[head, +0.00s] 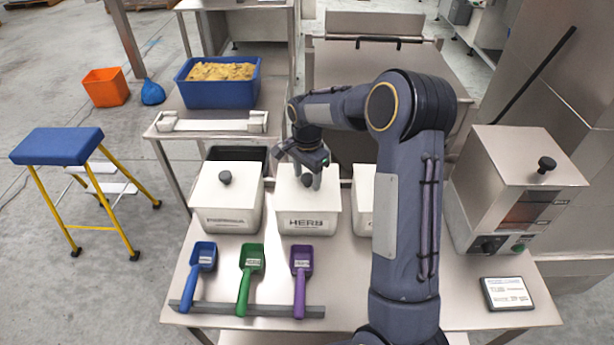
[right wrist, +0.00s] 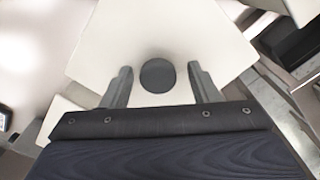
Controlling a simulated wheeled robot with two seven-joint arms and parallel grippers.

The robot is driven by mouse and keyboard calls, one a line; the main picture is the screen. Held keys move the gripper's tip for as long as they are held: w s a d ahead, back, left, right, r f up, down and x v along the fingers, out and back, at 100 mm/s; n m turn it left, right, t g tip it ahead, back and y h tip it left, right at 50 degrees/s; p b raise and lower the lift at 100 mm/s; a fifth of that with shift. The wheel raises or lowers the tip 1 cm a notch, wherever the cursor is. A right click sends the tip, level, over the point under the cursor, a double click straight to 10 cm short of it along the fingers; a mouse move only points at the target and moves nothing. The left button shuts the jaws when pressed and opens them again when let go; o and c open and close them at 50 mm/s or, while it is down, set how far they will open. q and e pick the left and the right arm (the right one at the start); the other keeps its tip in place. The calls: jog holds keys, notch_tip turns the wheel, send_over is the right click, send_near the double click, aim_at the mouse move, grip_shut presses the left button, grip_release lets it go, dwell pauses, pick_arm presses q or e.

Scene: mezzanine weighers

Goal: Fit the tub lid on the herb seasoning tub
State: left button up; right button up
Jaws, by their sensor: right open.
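The herb seasoning tub (head: 309,221) stands on the steel table, a white box with "HERB" on its front. The tub lid (head: 325,202) lies on top of it and looks seated, though my gripper hides part of it. In the right wrist view the white lid (right wrist: 155,40) shows its dark round knob (right wrist: 158,75). My right gripper (head: 308,180) is above the lid, pointing down. Its fingers (right wrist: 160,88) are open, one on each side of the knob, with gaps between. My left gripper is not in view.
Another white lidded tub (head: 227,213) stands to the left, and a third (head: 363,205) is partly behind my right arm. Blue (head: 200,268), green (head: 248,275) and purple (head: 301,275) scoops lie in front. A steel machine (head: 510,190) and a label card (head: 507,293) are at the right.

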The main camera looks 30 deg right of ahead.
aim_at(307, 176)
notch_tip(307, 176, up, 10)
jog(key=s+a+r+n+t+y, duration=0.1)
jog(key=s+a+r+n, duration=0.15)
jog(key=s+r, duration=0.35)
jog(key=s+a+f+n+t+y, duration=0.1)
jog(key=s+a+n, duration=0.3)
jog(key=s, duration=0.7)
jog(key=s+a+f+n+t+y, duration=0.1)
jog(key=s+a+f+n+t, duration=0.2)
jog(key=s+n, duration=0.4)
jog(key=s+a+f, duration=0.1)
jog(key=s+a, duration=0.1)
jog(key=s, duration=0.3)
jog(key=shift+t+y+b, duration=0.3)
jog(key=shift+y+b, duration=0.1)
jog(key=shift+r, duration=0.1)
